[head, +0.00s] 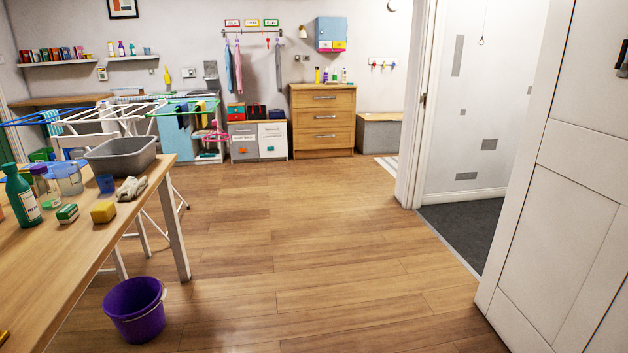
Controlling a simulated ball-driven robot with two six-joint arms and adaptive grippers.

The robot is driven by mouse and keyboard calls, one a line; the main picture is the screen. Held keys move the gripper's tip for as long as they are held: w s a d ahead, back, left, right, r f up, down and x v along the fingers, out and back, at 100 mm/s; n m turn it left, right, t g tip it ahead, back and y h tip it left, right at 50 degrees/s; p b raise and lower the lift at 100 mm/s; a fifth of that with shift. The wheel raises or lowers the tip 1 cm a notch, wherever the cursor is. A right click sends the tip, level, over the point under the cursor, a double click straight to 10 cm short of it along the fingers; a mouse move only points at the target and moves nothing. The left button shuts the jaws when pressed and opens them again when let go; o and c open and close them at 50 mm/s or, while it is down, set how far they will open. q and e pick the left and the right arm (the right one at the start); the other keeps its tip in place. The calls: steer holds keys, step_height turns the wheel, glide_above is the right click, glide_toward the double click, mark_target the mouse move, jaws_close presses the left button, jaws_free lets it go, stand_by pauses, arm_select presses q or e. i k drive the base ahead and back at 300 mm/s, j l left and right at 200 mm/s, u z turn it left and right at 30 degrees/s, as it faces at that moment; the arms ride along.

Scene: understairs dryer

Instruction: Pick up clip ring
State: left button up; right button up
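I cannot make out a clip ring for certain. A small pink item (214,136) hangs at the right end of the drying rack (130,112), at the back left, and its shape is too small to tell. Several coloured items hang on a rail (381,62) on the back wall, also too small to tell. Neither of my grippers is in view.
A wooden table (60,262) at the left holds a grey basin (121,154), bottles, a sponge and gloves. A purple bucket (135,308) stands on the floor beside it. A white door (560,190) stands at the right. The middle floor is clear up to the drawers (323,120).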

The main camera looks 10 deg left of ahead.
mark_target(215, 123)
steer(key=i+j+u, duration=0.15)
steer(key=i+u, duration=0.2)
steer(key=i, duration=0.5)
steer(key=i+u, duration=0.3)
steer(key=i, duration=1.8)
steer(key=i+l+u, duration=0.1)
steer(key=i, duration=1.2)
steer(key=i+j, duration=0.15)
steer(key=i, duration=0.7)
steer(key=i+j, duration=0.15)
steer(key=i, duration=0.7)
steer(key=j+u, duration=0.05)
